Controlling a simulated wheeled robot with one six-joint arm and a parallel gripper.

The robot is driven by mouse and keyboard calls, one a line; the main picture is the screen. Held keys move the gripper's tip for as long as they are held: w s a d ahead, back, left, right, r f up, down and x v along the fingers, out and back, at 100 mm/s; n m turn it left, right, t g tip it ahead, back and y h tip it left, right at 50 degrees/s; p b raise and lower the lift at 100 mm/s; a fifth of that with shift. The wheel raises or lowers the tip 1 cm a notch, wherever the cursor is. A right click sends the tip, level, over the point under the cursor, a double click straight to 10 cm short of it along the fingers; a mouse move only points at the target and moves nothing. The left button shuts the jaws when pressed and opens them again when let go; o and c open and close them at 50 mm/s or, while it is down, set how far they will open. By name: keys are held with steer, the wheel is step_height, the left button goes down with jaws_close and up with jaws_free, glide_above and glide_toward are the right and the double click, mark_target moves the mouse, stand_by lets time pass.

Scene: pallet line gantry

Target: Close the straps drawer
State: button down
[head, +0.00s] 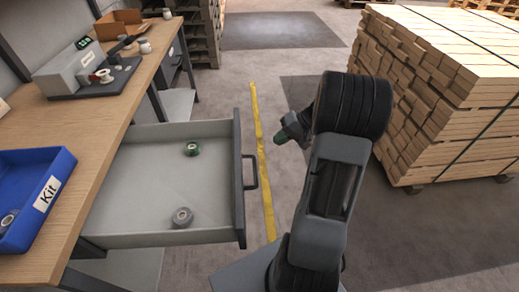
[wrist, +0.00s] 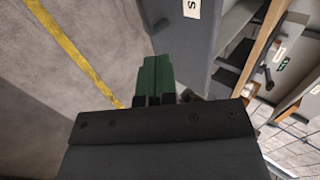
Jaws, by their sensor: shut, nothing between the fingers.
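The straps drawer (head: 150,205) is pulled well out from under the wooden workbench in the head view. Its dark front (head: 239,185) carries a dark bar handle (head: 251,170) facing right. A green-and-white roll (head: 192,149) and a grey roll (head: 182,217) lie inside it. My gripper (head: 282,135) is to the right of the drawer front, apart from the handle. In the wrist view my gripper's green fingers (wrist: 158,75) are together and empty. A grey front with a partly cut-off white label (wrist: 192,8) shows beyond them; I cannot read the whole label.
The workbench (head: 105,115) holds a blue Kit bin (head: 50,195), a grey device (head: 75,70) and a cardboard box (head: 118,22). A strapped timber stack (head: 450,90) stands at the right. A yellow floor line (head: 262,160) runs past the drawer; the floor around it is clear.

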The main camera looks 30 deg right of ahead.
steer(key=x, duration=0.3)
steer(key=b+x, duration=0.1)
steer(key=x, duration=0.3)
steer(key=a+r+x, duration=0.1)
steer(key=x, duration=0.3)
steer(key=shift+w+a+f+b, duration=0.1)
steer(key=shift+w+a+b, duration=0.05)
steer(key=shift+w+b, duration=0.2)
steer(key=shift+w+a, duration=0.2)
steer(key=shift+a, duration=0.4)
steer(key=shift+w+a, duration=0.1)
